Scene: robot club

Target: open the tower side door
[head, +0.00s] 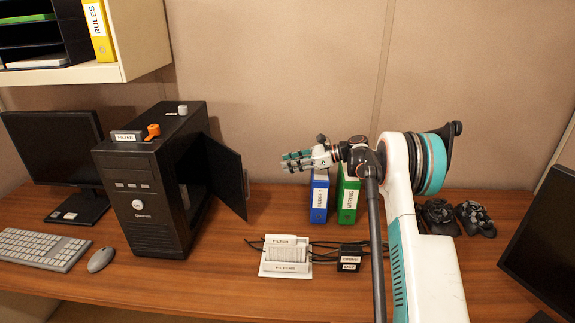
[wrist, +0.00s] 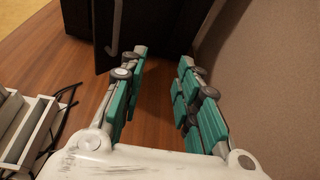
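The black computer tower (head: 150,195) stands on the desk at the left in the head view. Its side door (head: 226,172) is swung outward on the tower's right side, with a dark gap between door and case. A thin grey handle (head: 246,184) sits at the door's outer edge. In the wrist view the door (wrist: 150,22) is at the top, with the handle (wrist: 112,28) on its left part. My gripper (head: 285,161) is right of the door, above the desk and apart from it. In the wrist view my gripper (wrist: 162,58) is open and empty.
A white filter holder (head: 285,270) and a small black box with cables (head: 350,258) stand in front. Blue (head: 319,197) and green (head: 348,199) binders stand behind my gripper. An orange knob and a filter box sit on the tower. Bare desk lies between door and holder.

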